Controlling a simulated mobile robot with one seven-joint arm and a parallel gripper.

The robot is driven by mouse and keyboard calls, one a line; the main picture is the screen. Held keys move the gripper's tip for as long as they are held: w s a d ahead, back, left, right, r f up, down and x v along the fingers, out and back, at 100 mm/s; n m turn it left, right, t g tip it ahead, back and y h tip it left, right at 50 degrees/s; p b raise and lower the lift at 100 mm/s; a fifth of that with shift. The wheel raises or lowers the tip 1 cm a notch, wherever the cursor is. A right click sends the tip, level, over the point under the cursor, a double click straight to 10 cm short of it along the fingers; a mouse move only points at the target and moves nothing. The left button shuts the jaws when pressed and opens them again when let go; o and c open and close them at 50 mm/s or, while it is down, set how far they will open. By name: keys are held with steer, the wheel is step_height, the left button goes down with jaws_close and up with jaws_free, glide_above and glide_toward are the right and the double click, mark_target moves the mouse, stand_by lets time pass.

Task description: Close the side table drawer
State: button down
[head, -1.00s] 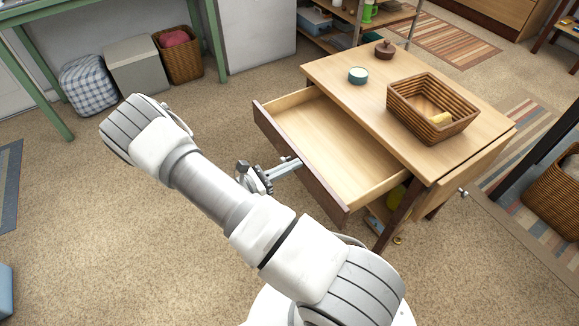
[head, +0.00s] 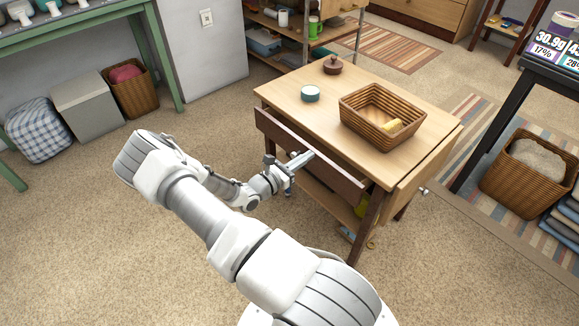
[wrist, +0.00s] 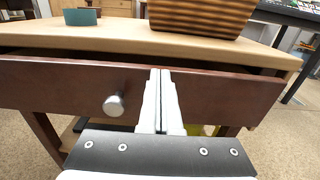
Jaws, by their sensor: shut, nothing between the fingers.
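The side table (head: 290,92) has a light wooden top and a dark drawer front (head: 330,172). The drawer is almost in, with a narrow dark gap under the tabletop edge, and its inside is hidden. In the wrist view the drawer front (wrist: 60,88) spans the picture, with a round metal knob (wrist: 113,104) left of my fingers. My gripper (head: 306,156) is shut and empty, its fingertips (wrist: 160,72) at the drawer front near its upper edge. They look to be touching it.
On the tabletop are a wicker basket (head: 352,120) with a yellow item, a teal tin (head: 310,94) and a brown lidded pot (head: 333,66). A dark stand (head: 500,110) is at the right. Open carpet lies in front of the table.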

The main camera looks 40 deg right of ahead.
steer(key=shift+d, duration=1.1)
